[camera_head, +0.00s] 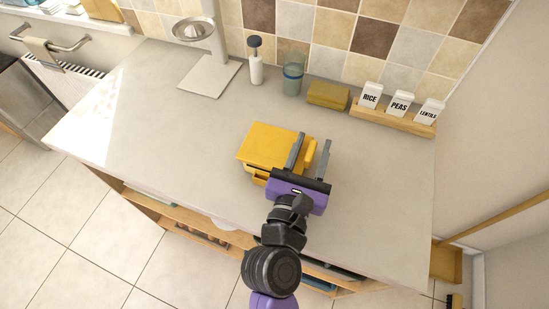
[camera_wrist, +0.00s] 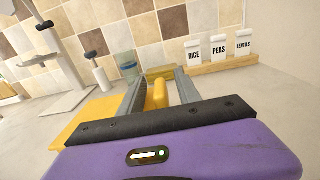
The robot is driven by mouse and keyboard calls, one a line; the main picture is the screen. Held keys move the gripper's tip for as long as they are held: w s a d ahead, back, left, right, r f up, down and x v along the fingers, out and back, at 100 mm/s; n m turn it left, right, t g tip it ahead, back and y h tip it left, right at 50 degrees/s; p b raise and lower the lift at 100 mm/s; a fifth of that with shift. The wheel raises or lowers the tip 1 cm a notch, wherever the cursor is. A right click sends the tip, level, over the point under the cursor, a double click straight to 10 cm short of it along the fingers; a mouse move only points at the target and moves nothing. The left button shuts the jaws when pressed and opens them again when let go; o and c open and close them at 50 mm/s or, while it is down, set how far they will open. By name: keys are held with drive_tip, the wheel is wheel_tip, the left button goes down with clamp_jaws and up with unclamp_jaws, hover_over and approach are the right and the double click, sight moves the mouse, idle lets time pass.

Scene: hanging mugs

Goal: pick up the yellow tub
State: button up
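The yellow tub (camera_head: 265,146) stands on the grey worktop near its front edge. It has a flat yellow top and a raised yellow handle-like part (camera_head: 309,154) on its right side. My gripper (camera_head: 313,140) is open, with its two grey fingers on either side of that part. In the wrist view the yellow handle-like part (camera_wrist: 158,95) shows between the fingers, with small gaps beside it, and the tub's flat top (camera_wrist: 85,125) lies to the left. My purple gripper body hides the tub's right front.
A small dull-yellow box (camera_head: 328,95), a glass (camera_head: 292,80), a soap bottle (camera_head: 256,65) and a metal stand (camera_head: 208,78) line the tiled wall. A wooden rack (camera_head: 392,117) holds white RICE, PEAS and LENTILS containers. The worktop's left and right parts are clear.

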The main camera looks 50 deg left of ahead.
drive_tip(key=shift+x, duration=0.75)
clamp_jaws()
idle(0.9)
